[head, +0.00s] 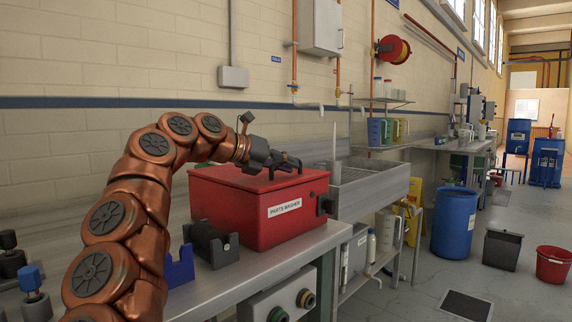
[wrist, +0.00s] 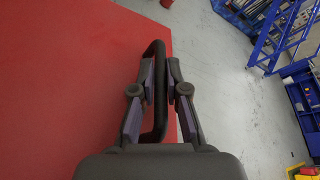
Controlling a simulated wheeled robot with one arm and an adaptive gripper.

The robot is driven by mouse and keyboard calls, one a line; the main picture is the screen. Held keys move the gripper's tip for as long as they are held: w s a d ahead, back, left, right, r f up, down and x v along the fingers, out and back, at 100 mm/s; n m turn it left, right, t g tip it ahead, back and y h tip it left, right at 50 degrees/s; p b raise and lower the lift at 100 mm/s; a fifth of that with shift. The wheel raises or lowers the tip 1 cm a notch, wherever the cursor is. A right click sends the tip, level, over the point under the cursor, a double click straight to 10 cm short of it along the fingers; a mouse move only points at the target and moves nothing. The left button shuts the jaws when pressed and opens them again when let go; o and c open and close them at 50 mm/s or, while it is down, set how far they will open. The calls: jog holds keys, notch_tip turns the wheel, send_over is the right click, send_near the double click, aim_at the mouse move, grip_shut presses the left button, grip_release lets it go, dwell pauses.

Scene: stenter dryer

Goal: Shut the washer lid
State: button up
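The red parts washer (head: 285,222) stands on the steel bench, with a white label on its front. Its red lid (head: 235,180) lies flat or almost flat over the box in the head view; I cannot tell if a small gap is left. The lid also fills the left of the wrist view (wrist: 65,80). My gripper (head: 290,165) is over the lid's far right side. In the wrist view the black lid handle (wrist: 160,62) runs between the fingers of my gripper (wrist: 161,72), which look closed on it. A dark latch (head: 323,205) is on the washer's right front.
A dark grey holder (head: 211,245) and a blue block (head: 179,267) stand in front of the washer. A steel sink (head: 372,187) is to its right. A blue drum (head: 453,222), a grey bin (head: 502,249) and a red bucket (head: 552,264) stand on the floor.

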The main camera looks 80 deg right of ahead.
jog(key=shift+o, duration=0.8)
jog(key=shift+f, duration=0.3)
jog(key=shift+r, duration=0.15)
jog(key=shift+w+a, duration=0.1)
jog(key=shift+w, duration=0.1)
notch_tip(320, 180, up, 4)
send_over(243, 183)
